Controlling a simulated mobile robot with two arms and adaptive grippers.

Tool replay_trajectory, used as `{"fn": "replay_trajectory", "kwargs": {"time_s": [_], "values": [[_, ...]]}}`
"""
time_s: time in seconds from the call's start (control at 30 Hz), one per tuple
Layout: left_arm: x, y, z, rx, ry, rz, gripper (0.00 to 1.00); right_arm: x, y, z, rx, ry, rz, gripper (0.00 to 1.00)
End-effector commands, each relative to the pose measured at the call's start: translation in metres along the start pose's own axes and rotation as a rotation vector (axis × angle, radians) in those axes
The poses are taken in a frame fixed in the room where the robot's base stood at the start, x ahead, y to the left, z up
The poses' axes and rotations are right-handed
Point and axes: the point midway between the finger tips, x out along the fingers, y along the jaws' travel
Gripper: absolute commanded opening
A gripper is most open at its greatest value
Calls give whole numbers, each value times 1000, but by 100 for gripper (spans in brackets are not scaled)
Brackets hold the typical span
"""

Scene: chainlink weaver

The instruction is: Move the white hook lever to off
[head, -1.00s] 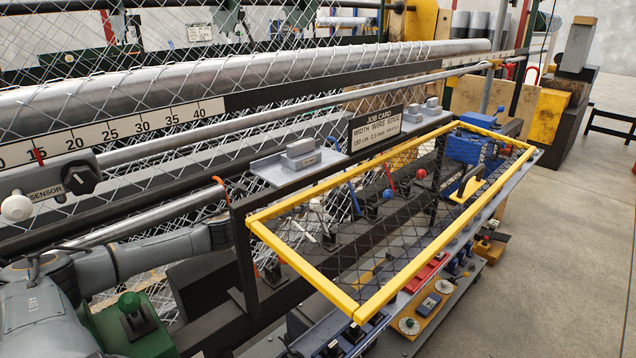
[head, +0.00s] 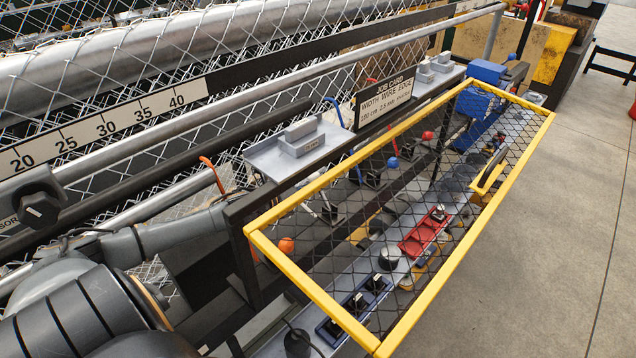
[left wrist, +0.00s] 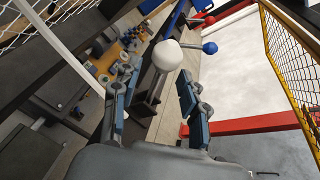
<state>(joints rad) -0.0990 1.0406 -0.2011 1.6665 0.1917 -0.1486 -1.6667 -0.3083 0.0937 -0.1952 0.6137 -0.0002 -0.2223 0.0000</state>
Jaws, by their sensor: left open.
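The white lever has a round white ball knob (left wrist: 167,54) on a short stem in the left wrist view. My left gripper (left wrist: 157,78) is open, with one blue-padded finger on either side of the stem line; the knob shows just beyond the fingertips. I cannot tell whether they touch it. In the head view my left arm enters from the left and passes behind the guard's black post. The gripper and the white knob are not clear there. My right gripper is not in view.
A blue-knobbed lever (left wrist: 209,48) and a red-knobbed lever (left wrist: 209,20) stand beyond the white one. An orange knob (head: 286,244), a red tray (head: 420,236) and a job card (head: 384,98) are nearby.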

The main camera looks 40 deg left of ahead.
Motion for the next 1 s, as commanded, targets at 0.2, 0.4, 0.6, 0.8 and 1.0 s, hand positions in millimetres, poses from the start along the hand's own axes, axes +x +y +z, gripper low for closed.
{"fn": "replay_trajectory", "kwargs": {"time_s": [0.2, 0.4, 0.6, 0.8, 1.0], "values": [[20, -1, 2, -2, -2, 0, 44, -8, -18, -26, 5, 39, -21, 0], [28, 0, 0, 0, 1, 0, 44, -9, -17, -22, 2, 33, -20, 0], [28, 0, 0, 0, 1, -1, 44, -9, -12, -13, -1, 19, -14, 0], [28, 0, 0, 0, 1, 0, 15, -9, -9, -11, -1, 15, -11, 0], [28, 0, 0, 1, 0, 0, 0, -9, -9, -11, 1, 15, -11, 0]]}}
